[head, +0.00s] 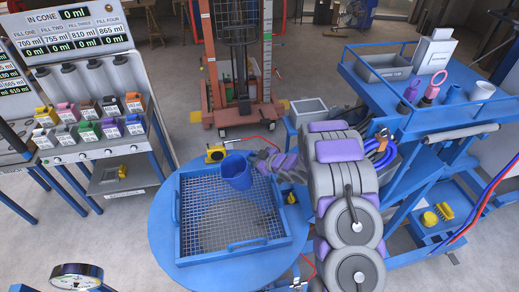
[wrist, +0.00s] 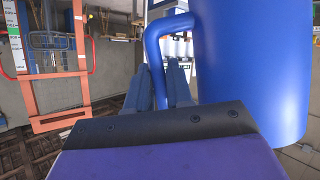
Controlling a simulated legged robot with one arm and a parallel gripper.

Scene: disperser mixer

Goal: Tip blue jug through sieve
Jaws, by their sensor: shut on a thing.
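The blue jug (head: 237,173) is held over the square blue-framed sieve (head: 290,212) in the head view, looking nearly upright with a slight tilt. My gripper (head: 256,163) reaches it from the right. In the wrist view the jug (wrist: 255,60) fills the upper right. My gripper's fingers (wrist: 171,88) are shut on its handle (wrist: 160,38). The sieve has a wire mesh and lies on a round blue table. A round grey area shows beneath the mesh. The inside of the jug is too small to read, and no stream is visible.
The round blue table (head: 163,235) has free rim around the sieve. A yellow item (head: 215,154) sits at its back edge. A blue cart (head: 400,112) with containers stands right. A dispensing bench (head: 75,150) with coloured containers stands left. An orange-red lift frame (head: 212,80) stands behind.

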